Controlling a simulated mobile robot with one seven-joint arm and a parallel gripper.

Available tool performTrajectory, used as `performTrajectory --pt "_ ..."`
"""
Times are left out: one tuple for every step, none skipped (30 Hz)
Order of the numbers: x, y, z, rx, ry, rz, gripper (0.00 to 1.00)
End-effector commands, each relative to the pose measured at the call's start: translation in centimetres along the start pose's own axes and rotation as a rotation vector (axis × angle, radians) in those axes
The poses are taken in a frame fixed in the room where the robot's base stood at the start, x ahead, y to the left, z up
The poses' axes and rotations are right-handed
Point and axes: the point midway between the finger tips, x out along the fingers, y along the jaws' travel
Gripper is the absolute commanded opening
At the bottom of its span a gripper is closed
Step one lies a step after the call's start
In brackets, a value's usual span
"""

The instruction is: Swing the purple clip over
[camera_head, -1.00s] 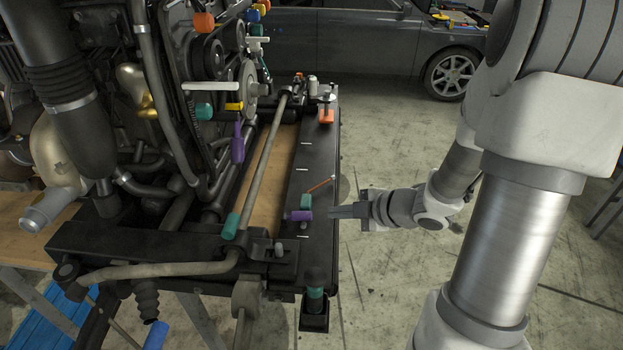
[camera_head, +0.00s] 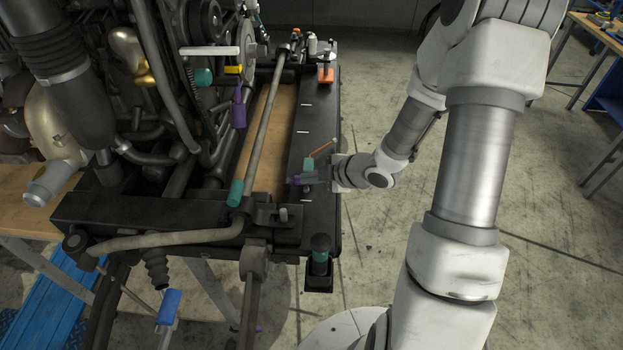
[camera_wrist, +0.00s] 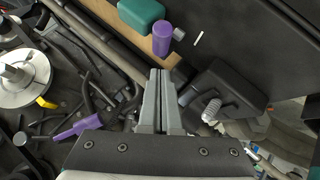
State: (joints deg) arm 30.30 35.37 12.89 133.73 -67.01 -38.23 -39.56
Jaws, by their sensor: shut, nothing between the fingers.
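A small purple clip (camera_head: 297,181) lies on the black frame of the engine bay, partly hidden by my gripper in the head view. In the wrist view the purple clip (camera_wrist: 162,40) is a short cylinder with a small grey end, beside a teal block (camera_wrist: 140,12). The teal block also shows in the head view (camera_head: 309,163). My gripper (camera_wrist: 160,72) is shut and empty, its fingertips pointing at the purple clip with a small gap in the picture. In the head view my gripper (camera_head: 308,177) is over the frame's right side; contact with the clip cannot be told.
Another purple handle (camera_head: 238,108) hangs by the engine and also shows in the wrist view (camera_wrist: 76,128). A long rod with a teal end (camera_head: 236,193) runs along the frame. A black block (camera_wrist: 220,88) lies right of my fingers. Open floor lies to the right.

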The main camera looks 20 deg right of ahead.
Motion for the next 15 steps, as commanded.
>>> performTrajectory --pt "0.4 0.0 0.5 0.002 0.000 0.000 0.00" --pt "0.6 0.0 0.7 0.001 0.000 0.000 0.00" --pt "0.9 0.0 1.0 0.002 0.000 0.000 0.00" --pt "1.1 0.1 1.2 0.001 0.000 0.000 0.00" --pt "1.2 0.1 1.3 0.001 0.000 0.001 0.00" --pt "1.4 0.1 1.5 0.001 0.000 0.000 0.00" --pt "1.6 0.1 1.7 0.001 0.000 0.000 0.00" --pt "1.7 0.1 1.8 0.000 0.000 0.000 0.00" --pt "1.8 0.1 1.9 -0.001 0.000 0.001 0.00" --pt "1.8 0.1 2.0 -0.001 -0.001 0.001 0.00" --pt "1.9 0.1 2.0 -0.001 -0.001 0.001 0.00" --pt "1.9 0.1 2.1 -0.001 -0.001 0.001 0.00" --pt "2.0 0.1 2.1 -0.001 -0.001 0.001 0.00" --pt "2.0 0.1 2.1 -0.001 -0.001 0.001 0.00" --pt "2.0 0.1 2.1 -0.001 -0.001 0.001 0.00"
